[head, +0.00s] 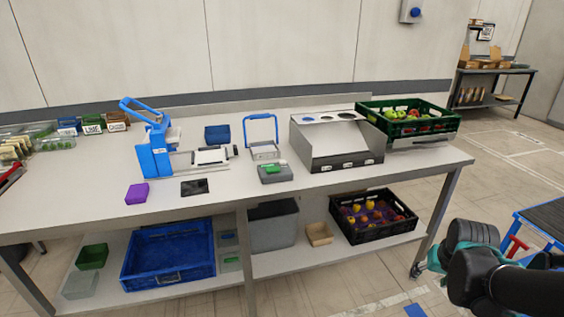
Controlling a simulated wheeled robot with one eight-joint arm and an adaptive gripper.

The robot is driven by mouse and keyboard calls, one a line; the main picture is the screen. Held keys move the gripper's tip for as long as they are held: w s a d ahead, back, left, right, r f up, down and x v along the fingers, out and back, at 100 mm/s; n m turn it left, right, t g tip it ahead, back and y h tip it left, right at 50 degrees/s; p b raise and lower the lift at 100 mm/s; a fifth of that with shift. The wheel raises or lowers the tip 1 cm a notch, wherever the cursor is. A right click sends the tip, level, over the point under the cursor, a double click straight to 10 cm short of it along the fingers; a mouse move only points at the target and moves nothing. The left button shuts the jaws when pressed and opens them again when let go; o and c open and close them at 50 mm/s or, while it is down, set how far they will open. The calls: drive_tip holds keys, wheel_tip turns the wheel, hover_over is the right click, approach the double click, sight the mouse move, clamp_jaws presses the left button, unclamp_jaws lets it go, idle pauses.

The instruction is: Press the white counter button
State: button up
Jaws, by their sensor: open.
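I cannot make out a white button for certain. A small grey device (275,178) with a green top part stands on the white workbench (330,203), in front of a blue-handled frame; any button on it is too small to tell. A grey box (412,8) with a round blue button hangs on the back wall. My dark arm with teal parts shows at the lower right, in front of the bench's right end and apart from it. My gripper's fingers are not seen.
The bench also bears a blue press (155,150), a purple block (137,193), a dark flat pad (194,187), a steel tray unit (345,163) and a green produce crate (440,129). A blue cart (548,220) stands at right.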

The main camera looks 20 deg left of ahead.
clamp_jaws()
idle(1.4)
